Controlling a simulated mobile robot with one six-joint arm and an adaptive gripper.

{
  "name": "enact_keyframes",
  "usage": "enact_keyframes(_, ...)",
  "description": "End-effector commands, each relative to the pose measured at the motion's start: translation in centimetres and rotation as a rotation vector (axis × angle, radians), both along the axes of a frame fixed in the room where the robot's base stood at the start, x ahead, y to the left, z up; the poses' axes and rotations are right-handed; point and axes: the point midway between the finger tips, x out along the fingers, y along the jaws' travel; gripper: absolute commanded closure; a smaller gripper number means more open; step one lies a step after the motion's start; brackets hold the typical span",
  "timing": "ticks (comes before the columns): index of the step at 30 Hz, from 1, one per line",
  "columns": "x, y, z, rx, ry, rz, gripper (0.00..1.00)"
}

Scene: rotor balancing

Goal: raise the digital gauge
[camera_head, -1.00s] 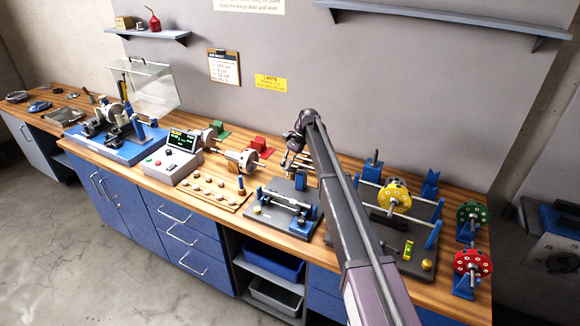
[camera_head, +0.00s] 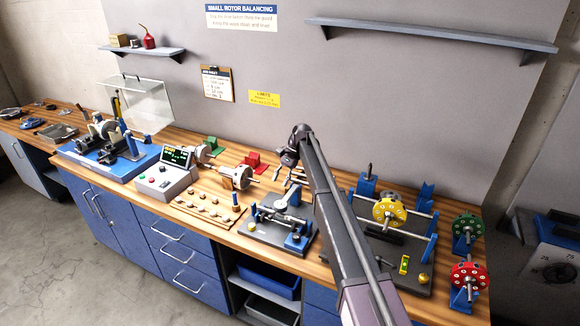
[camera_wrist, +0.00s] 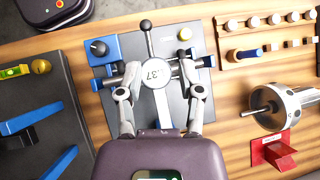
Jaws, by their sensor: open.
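The digital gauge (camera_wrist: 156,72) has a round pale face showing digits that end in 37. It sits in the middle of a dark stand (camera_wrist: 180,112) with blue blocks, and a rod with a black ball knob (camera_wrist: 146,25) extends beyond it. In the head view the gauge (camera_head: 283,203) appears as a pale disc above the stand (camera_head: 268,232). My gripper (camera_wrist: 160,68) is open, with one finger on each side of the gauge in the wrist view. I cannot tell whether they touch it. In the head view my gripper (camera_head: 290,172) hangs behind and above the stand.
To the right is a rail fixture with a yellow rotor (camera_head: 391,211); green (camera_head: 467,227) and red (camera_head: 468,275) rotors stand beyond. To the left are a wooden weight board (camera_head: 205,208), a display box (camera_head: 168,178) and a blue-based machine (camera_head: 95,165). A red block (camera_wrist: 272,150) lies nearby.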

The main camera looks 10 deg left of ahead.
Motion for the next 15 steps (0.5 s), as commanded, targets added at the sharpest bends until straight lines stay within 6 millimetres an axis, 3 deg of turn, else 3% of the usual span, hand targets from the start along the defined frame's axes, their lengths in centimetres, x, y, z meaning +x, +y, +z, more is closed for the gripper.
enact_keyframes(5, -1.2, -2.1, -0.5, 0.002, -0.028, 0.0, 0.52)
enact_keyframes(8, -2.6, -4.6, -1.1, 0.0, -0.065, 0.003, 0.52)
enact_keyframes(15, -8.2, -13.5, -3.3, -0.011, -0.21, 0.033, 0.52)
